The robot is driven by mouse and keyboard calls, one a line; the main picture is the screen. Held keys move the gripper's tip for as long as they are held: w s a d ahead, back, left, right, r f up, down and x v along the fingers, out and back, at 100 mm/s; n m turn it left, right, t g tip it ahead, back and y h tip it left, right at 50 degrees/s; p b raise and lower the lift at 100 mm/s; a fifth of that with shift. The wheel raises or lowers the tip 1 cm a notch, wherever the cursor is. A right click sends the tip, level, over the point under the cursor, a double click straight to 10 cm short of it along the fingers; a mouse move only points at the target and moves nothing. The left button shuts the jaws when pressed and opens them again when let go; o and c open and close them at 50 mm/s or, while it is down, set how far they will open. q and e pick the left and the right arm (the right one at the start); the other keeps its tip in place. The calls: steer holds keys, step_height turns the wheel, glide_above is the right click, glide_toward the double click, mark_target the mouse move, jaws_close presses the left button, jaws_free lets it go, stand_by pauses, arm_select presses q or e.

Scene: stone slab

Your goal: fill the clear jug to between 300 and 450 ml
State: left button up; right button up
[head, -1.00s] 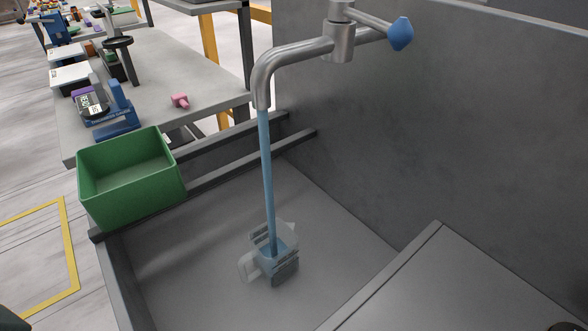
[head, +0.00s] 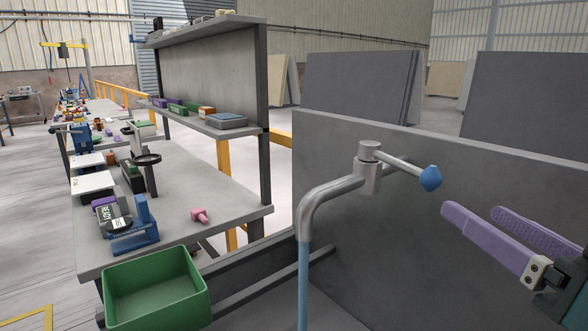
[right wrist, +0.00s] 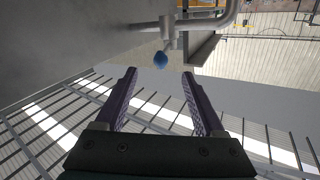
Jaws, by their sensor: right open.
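The metal tap (head: 340,192) has a side lever with a blue knob (head: 430,178), and a stream of blue water (head: 303,285) runs from its spout. My right gripper (head: 465,215), with purple fingers, is open and empty, to the right of the blue knob and apart from it. In the right wrist view the knob (right wrist: 160,60) lies beyond the gap between the open fingers (right wrist: 158,85). The clear jug is outside the head view now, so its water level is hidden. My left gripper is not in view.
A green bin (head: 155,290) sits at the left beside the sink. A grey workbench (head: 185,175) behind it carries a pink object (head: 200,215) and a blue device (head: 135,230). A grey slab wall (head: 400,260) stands behind the tap.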

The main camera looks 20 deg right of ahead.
mark_target(439, 185)
steer(key=w, duration=0.3)
steer(key=w+p, duration=0.1)
steer(key=w, duration=0.2)
steer(key=w+d, duration=0.1)
steer(key=w, duration=0.2)
steer(key=shift+w+r, duration=0.15)
steer(key=shift+w, duration=0.25)
steer(key=shift+c, duration=0.3)
jaws_close()
stand_by(0.7)
